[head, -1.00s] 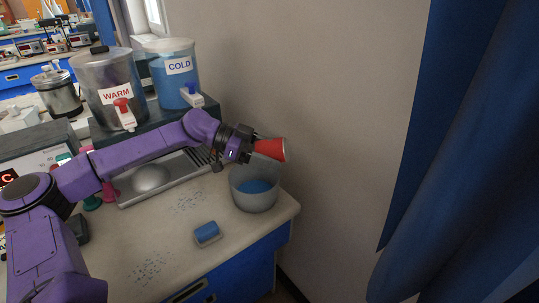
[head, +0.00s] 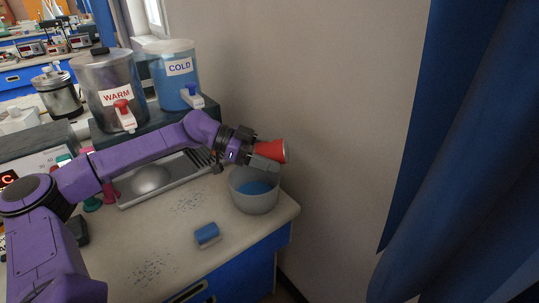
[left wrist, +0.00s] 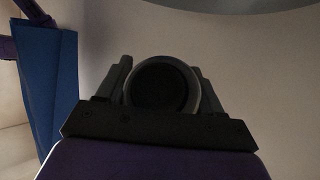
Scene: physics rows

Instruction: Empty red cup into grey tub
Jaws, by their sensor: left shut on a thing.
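The red cup (head: 272,150) is in my left gripper (head: 266,158), which is shut on it above the grey tub. The cup lies on its side, its wide end to the right. In the left wrist view a dark round end of the cup (left wrist: 160,86) shows between the two fingers (left wrist: 162,88). The grey tub (head: 254,201) stands near the counter's right corner with blue liquid (head: 253,188) in it. The gripper and cup overlap the tub's far rim in the head view. I cannot see the cup's inside. My right gripper is not in view.
A warm urn (head: 107,84) and a cold dispenser (head: 174,77) stand at the back. A metal drip tray (head: 150,181) lies left of the tub. A blue sponge (head: 207,235) lies in front on the counter (head: 255,228). The wall (head: 330,120) is close behind the tub.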

